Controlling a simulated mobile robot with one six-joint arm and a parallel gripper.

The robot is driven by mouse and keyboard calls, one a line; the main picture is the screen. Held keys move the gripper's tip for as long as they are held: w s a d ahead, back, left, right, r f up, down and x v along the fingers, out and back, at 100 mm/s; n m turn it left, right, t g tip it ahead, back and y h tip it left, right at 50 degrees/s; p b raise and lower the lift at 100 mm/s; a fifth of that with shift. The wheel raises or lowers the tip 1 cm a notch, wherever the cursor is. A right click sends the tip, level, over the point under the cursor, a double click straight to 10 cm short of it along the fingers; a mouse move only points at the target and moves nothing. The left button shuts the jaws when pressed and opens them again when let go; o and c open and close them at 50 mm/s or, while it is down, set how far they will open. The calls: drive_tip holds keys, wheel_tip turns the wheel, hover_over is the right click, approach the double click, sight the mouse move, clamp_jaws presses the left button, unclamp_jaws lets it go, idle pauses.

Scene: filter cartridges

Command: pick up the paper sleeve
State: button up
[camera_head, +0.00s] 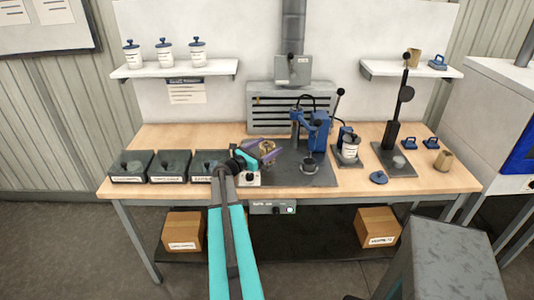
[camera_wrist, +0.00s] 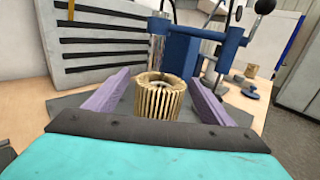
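A tan, pleated paper sleeve (camera_wrist: 157,100) stands upright in the middle of the wrist view, with its open top showing. In the head view the sleeve (camera_head: 267,147) is small and partly covered by my gripper. My gripper (camera_wrist: 160,80) is open, with one purple finger on each side of the sleeve. Gaps show between the fingers and the sleeve. In the head view my gripper (camera_head: 264,153) is over the middle of the bench. The sleeve's base is partly hidden behind the dark gripper body.
A blue press (camera_head: 318,130) stands just right of the sleeve on a dark mat (camera_head: 292,175). A grey louvred box (camera_head: 262,115) is behind. Dark trays (camera_head: 130,167) sit at left. Other tan cylinders stand at the right end of the bench (camera_head: 443,160) and on the right shelf (camera_head: 413,57).

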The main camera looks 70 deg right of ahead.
sight(267, 147)
drive_tip(key=c, duration=1.2)
drive_tip(key=shift+r, duration=0.15)
drive_tip(key=shift+r+b, duration=0.45)
drive_tip(key=shift+r, duration=0.2)
drive_tip(key=shift+r+b, duration=0.45)
drive_tip(key=shift+r, duration=0.4)
drive_tip(key=a+b, duration=0.1)
drive_tip(key=a, duration=0.4)
drive_tip(key=w+a+r+b, duration=0.1)
drive_tip(key=a, duration=0.4)
drive_tip(key=a+b, duration=0.2)
drive_tip(key=a, duration=0.4)
drive_tip(key=shift+w+r, duration=0.15)
drive_tip(key=shift+r, duration=0.25)
drive_tip(key=shift+w, duration=0.1)
